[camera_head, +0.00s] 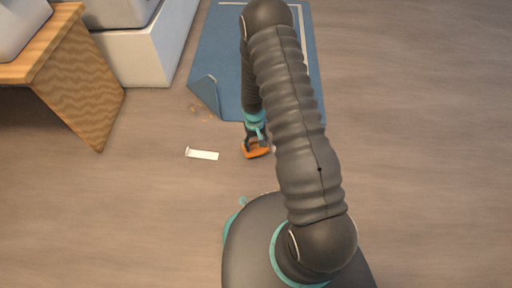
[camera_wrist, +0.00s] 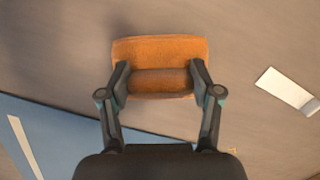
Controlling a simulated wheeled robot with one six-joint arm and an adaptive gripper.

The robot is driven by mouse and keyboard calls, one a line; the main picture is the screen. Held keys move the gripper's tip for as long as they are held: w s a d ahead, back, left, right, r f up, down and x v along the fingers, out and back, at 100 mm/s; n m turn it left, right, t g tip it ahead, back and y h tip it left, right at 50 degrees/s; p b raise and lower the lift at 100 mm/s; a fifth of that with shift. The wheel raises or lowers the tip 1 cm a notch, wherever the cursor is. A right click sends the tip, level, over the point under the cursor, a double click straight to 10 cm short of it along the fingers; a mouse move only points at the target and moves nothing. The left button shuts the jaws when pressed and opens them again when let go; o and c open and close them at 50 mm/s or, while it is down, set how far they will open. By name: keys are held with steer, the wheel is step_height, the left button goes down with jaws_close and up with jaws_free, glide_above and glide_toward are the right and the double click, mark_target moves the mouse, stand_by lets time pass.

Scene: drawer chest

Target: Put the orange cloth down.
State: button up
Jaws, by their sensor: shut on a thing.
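The orange cloth (camera_wrist: 160,50) is a folded, thick piece in the wrist view, held between the two fingers of my gripper (camera_wrist: 160,84). It stretches a little past the fingertips on both sides. In the head view the cloth (camera_head: 256,153) shows as a small orange patch at the end of my gripper (camera_head: 256,143), in front of the blue rug's near edge. My arm hides part of the area to its right. I cannot tell whether the cloth touches the floor.
A blue rug (camera_head: 224,55) with a folded-over corner (camera_head: 206,92) lies behind my gripper. A wooden table (camera_head: 75,85) and white chest (camera_head: 140,58) stand further left. Floor at right is clear.

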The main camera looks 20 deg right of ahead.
steer(key=shift+f, duration=1.35)
steer(key=shift+f, duration=0.1)
steer(key=o, duration=1.2)
